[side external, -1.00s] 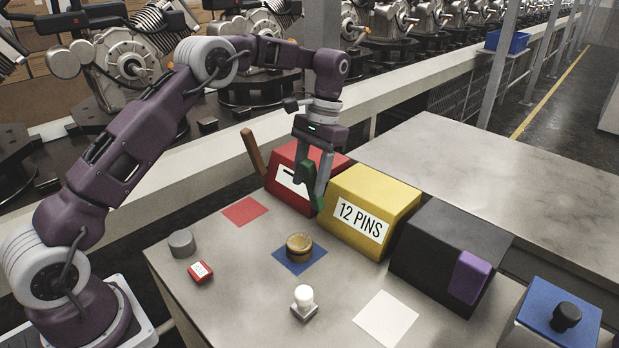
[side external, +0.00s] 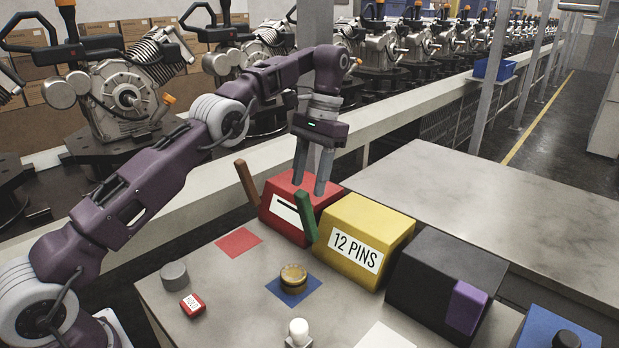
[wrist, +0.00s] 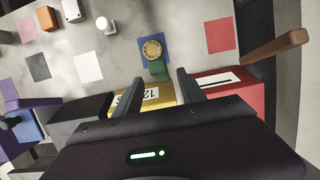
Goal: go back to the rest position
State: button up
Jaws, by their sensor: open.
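My gripper (side external: 311,178) is raised above the red box (side external: 285,220), its two fingers apart and with nothing between them. A green bar (side external: 305,216) stands tilted at the red box's front right edge, beside the yellow "12 PINS" box (side external: 352,245), below my fingertips. In the wrist view my gripper (wrist: 157,82) shows its fingers spread, with the green bar (wrist: 157,68) visible beyond them next to the brass round part (wrist: 152,48).
A brown bar (side external: 246,183) leans at the red box's left. A black box (side external: 425,285) with a purple bar (side external: 465,307) stands right of the yellow one.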

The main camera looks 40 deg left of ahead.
jog(key=s+d+r+t, duration=0.3)
jog(key=s+r+t, duration=0.2)
jog(key=s+r, duration=0.95)
jog(key=s+f+t, duration=0.2)
jog(key=s+f, duration=0.2)
jog(key=s, duration=0.5)
jog(key=s+d+f+t, duration=0.1)
jog(key=s+f, duration=0.3)
jog(key=s, duration=0.6)
jog(key=shift+d+t, duration=0.25)
jog(key=shift+t, duration=0.15)
